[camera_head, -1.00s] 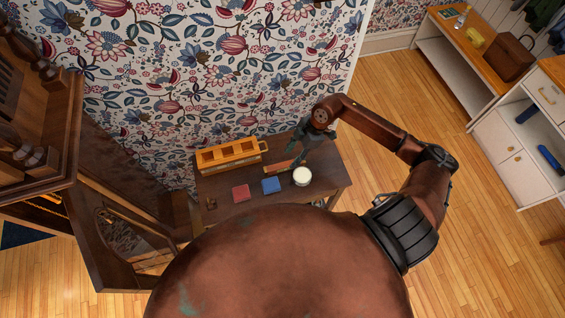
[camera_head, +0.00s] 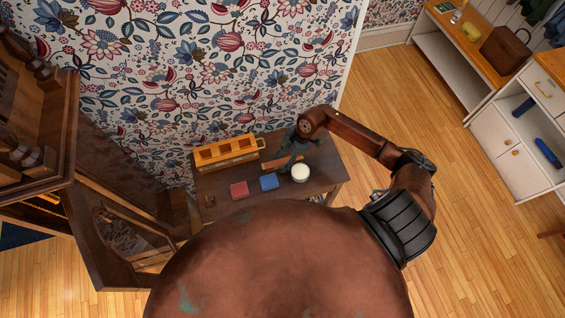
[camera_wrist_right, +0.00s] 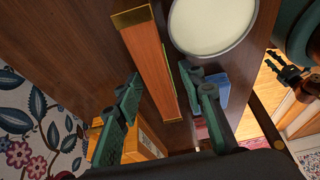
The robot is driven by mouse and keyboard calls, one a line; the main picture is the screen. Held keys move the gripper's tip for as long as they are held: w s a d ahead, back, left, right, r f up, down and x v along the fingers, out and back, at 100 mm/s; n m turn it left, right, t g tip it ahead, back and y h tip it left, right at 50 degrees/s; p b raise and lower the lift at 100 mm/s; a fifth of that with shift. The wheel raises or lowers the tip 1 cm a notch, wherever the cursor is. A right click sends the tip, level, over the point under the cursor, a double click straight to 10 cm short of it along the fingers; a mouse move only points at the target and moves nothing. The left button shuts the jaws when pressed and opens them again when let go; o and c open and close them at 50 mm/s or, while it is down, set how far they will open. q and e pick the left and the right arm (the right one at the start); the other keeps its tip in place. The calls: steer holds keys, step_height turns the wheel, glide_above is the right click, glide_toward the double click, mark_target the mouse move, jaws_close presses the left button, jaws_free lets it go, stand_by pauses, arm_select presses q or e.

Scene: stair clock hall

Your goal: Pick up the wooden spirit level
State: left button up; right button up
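The wooden spirit level (camera_wrist_right: 152,62) is a reddish-brown bar with brass end caps, lying on the dark table (camera_wrist_right: 75,45).
A round white-topped object (camera_head: 300,173) stands close beside the level. A blue box (camera_head: 269,182), a red box (camera_head: 239,190) and a yellow-orange compartmented box (camera_head: 228,151) share the table. The patterned wall (camera_head: 220,80) rises behind. A tall wooden clock case (camera_head: 75,140) stands at left.

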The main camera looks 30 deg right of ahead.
jaws_close()
steer(key=shift+r, duration=0.15)
stand_by(0.4)
